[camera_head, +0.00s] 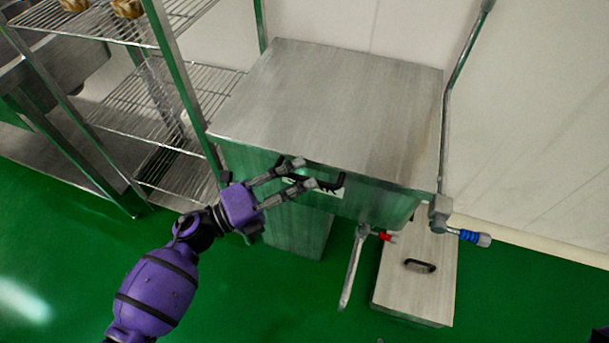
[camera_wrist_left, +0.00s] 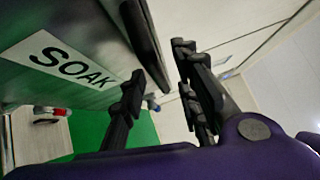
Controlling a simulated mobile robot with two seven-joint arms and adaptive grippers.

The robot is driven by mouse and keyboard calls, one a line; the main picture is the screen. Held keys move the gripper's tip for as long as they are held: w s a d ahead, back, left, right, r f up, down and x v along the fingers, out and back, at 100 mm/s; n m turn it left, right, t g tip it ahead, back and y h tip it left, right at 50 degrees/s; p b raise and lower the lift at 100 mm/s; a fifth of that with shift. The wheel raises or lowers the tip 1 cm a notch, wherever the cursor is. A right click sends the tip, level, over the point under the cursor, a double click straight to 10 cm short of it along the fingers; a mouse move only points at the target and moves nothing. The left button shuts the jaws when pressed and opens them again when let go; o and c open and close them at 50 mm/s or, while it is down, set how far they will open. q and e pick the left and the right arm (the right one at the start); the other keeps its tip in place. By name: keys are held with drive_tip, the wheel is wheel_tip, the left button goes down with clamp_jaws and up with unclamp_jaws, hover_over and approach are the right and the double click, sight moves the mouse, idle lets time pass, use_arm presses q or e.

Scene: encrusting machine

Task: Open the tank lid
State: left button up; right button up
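The tank (camera_head: 330,100) is a steel box with a flat, shut lid in the middle of the head view. A black handle (camera_head: 328,177) sits at its front upper edge; it shows as a dark bar in the left wrist view (camera_wrist_left: 145,40). A white SOAK label (camera_wrist_left: 68,62) is on the tank front, partly hidden in the head view. My left gripper (camera_head: 300,175) is open at the handle's left part. In the wrist view its fingers (camera_wrist_left: 160,92) are spread either side of the handle's line; contact cannot be told.
A wire shelf rack (camera_head: 150,100) stands close at the tank's left. A pipe with a blue-handled valve (camera_head: 470,237) runs up the right side. A red-handled tap (camera_head: 385,237) and a lower steel box (camera_head: 415,290) are below. Green floor is clear in front.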

use_arm(q)
drive_tip(key=shift+x, duration=0.75)
clamp_jaws()
